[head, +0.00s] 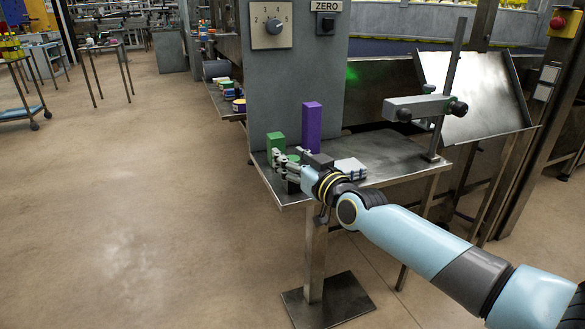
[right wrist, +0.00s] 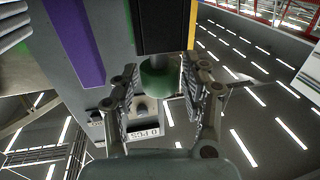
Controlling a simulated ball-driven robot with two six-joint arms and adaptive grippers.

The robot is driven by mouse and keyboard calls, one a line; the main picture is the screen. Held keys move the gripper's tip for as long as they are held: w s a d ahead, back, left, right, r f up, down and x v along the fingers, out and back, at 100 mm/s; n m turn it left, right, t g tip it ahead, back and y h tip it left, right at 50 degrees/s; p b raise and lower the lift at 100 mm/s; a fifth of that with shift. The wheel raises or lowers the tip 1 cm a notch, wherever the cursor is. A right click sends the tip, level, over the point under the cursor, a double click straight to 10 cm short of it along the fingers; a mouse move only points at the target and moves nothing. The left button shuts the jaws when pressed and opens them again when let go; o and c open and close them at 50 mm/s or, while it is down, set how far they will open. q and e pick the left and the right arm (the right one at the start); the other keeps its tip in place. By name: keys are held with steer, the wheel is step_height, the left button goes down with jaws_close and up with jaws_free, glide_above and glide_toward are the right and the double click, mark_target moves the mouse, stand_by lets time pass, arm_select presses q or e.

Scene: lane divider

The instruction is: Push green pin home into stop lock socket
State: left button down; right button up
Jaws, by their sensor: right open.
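The green pin (right wrist: 160,78) shows in the right wrist view as a short round green piece between the two open fingers of my right gripper (right wrist: 163,100). The fingers stand on either side of it, and I cannot tell whether they touch it. How deep the pin sits is hidden. My left gripper is out of view.
A green block (head: 275,146) and a taller purple block (head: 311,128) stand behind the gripper on the metal shelf (head: 395,155). A grey panel with a dial (head: 272,26) rises behind them. A clamp stand (head: 418,107) is at the right.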

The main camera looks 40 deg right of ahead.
jaws_close()
steer(key=shift+f, duration=0.15)
stand_by(0.4)
